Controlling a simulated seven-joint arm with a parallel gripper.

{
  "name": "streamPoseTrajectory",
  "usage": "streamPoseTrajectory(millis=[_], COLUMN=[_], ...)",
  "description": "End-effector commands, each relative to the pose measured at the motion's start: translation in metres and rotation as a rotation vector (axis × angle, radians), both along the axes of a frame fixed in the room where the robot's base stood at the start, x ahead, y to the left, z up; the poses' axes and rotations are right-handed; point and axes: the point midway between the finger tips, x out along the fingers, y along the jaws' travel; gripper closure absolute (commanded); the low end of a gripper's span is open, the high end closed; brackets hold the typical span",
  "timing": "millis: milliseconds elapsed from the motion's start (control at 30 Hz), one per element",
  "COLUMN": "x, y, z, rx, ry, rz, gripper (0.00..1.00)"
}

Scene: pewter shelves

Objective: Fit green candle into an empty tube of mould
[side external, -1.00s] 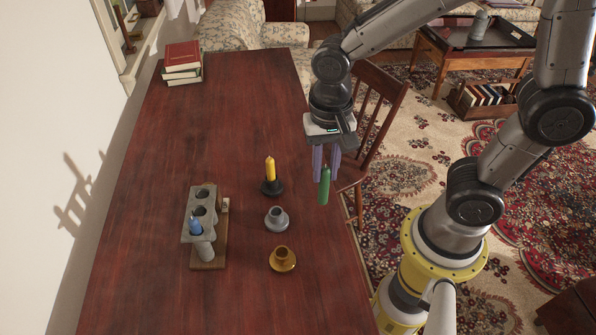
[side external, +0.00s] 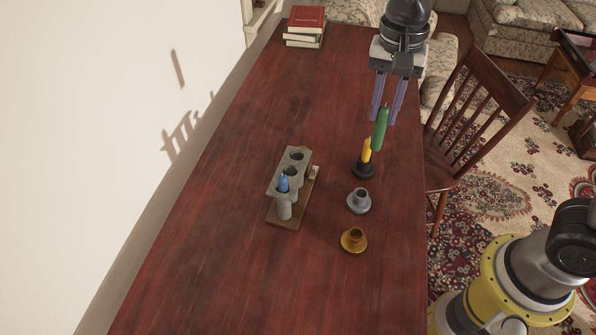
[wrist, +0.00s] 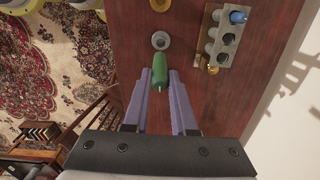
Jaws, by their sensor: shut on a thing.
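The green candle (side external: 380,131) hangs upright between the purple fingers of my gripper (side external: 383,119), which is shut on its upper part. It is held in the air over the right side of the table, and its lower end overlaps the yellow candle in the side view. In the wrist view the green candle (wrist: 160,72) points away between the fingers. The grey mould (side external: 275,192) stands on a wooden base to the left. Its nearest tube holds a blue candle (side external: 283,184); the middle and far tubes show dark, empty openings. The mould (wrist: 209,32) is at upper right in the wrist view.
A yellow candle (side external: 366,151) stands in a black holder (side external: 363,169) below the green one. A grey holder (side external: 359,201) and a brass holder (side external: 354,240) stand empty nearer. Books (side external: 305,27) lie at the far end. A chair (side external: 470,125) stands at the right edge.

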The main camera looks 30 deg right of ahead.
Motion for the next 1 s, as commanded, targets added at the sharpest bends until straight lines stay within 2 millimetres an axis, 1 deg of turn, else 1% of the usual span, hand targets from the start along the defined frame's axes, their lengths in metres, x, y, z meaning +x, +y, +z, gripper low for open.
streamPoseTrajectory(millis=[33, 100, 200, 300, 400, 500, 600, 767, 900, 1000], x=[0.018, 0.040, 0.070, 0.097, 0.118, 0.134, 0.141, 0.139, 0.139, 0.139], y=[0.008, 0.019, 0.036, 0.052, 0.067, 0.078, 0.087, 0.090, 0.090, 0.090], z=[0.002, 0.005, 0.004, -0.002, -0.012, -0.025, -0.042, -0.064, -0.088, -0.100], rx=[0.000, -0.001, 0.000, 0.000, -0.001, -0.001, -0.001, -0.001, -0.001, -0.001], ry=[0.002, 0.001, 0.002, 0.002, 0.003, 0.003, 0.003, 0.002, 0.003, 0.002], rz=[-0.003, -0.007, -0.011, -0.010, -0.004, 0.006, 0.016, 0.024, 0.025, 0.025], gripper=[1.00, 1.00, 1.00, 1.00, 1.00, 1.00, 1.00, 1.00, 1.00, 1.00])
